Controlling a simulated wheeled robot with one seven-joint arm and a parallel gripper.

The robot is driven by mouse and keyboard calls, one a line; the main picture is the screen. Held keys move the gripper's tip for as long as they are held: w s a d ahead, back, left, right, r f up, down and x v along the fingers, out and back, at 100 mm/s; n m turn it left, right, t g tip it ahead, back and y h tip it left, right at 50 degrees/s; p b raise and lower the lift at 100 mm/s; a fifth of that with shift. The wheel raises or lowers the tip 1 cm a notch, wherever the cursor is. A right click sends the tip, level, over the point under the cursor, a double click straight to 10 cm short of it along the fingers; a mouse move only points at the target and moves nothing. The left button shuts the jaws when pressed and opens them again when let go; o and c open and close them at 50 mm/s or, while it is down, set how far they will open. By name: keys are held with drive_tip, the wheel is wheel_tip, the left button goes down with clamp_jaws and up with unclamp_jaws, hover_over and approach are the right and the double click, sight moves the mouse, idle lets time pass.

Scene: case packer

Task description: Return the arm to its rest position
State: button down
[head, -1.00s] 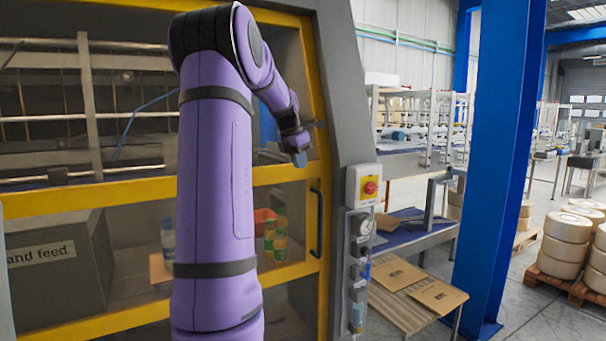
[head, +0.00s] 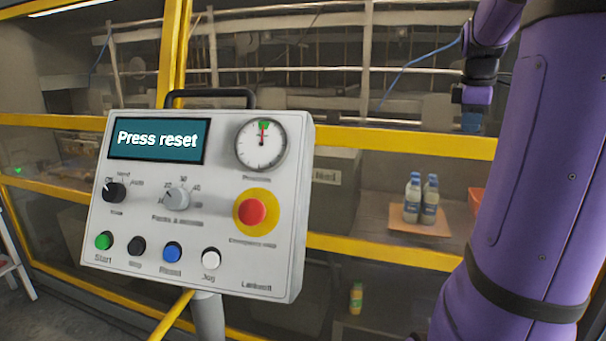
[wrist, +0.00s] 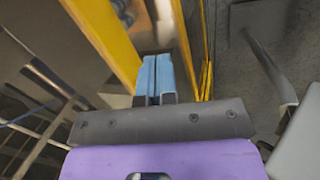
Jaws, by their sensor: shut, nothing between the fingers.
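My purple arm stands at the right of the head view, bent over at the top. My gripper (head: 471,122) hangs down at its end, in front of the machine's yellow frame. In the wrist view my gripper (wrist: 154,78) shows its two light-blue fingers side by side, shut with nothing between them. Beyond the fingers are a yellow frame bar (wrist: 106,38) and the grey floor (wrist: 255,70).
A control panel (head: 222,284) on a post stands at left centre; its screen (head: 157,140) reads "Press reset". It has a red emergency stop button (head: 252,212) and several smaller buttons. Behind the guard, white bottles (head: 421,200) stand on an orange tray (head: 400,228).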

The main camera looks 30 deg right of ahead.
drive_tip(key=w+a+f+m+t+y, duration=0.1)
drive_tip(key=w+a, duration=0.1)
drive_tip(key=a, duration=0.9)
drive_tip(key=w+a+m+t, duration=0.1)
drive_tip(key=w+a, duration=0.1)
drive_tip(key=a, duration=0.8)
drive_tip(key=s+a+f+m+t+y, duration=0.1)
drive_tip(key=s+a+f+m, duration=0.1)
drive_tip(key=a, duration=0.7)
drive_tip(key=s+a+f+m+y, duration=0.1)
drive_tip(key=s+a+f, duration=0.3)
drive_tip(key=a, duration=0.5)
drive_tip(key=shift+s+a+f+m+t, duration=0.25)
drive_tip(key=shift+s+a+m+t, duration=0.15)
drive_tip(key=shift+s, duration=0.25)
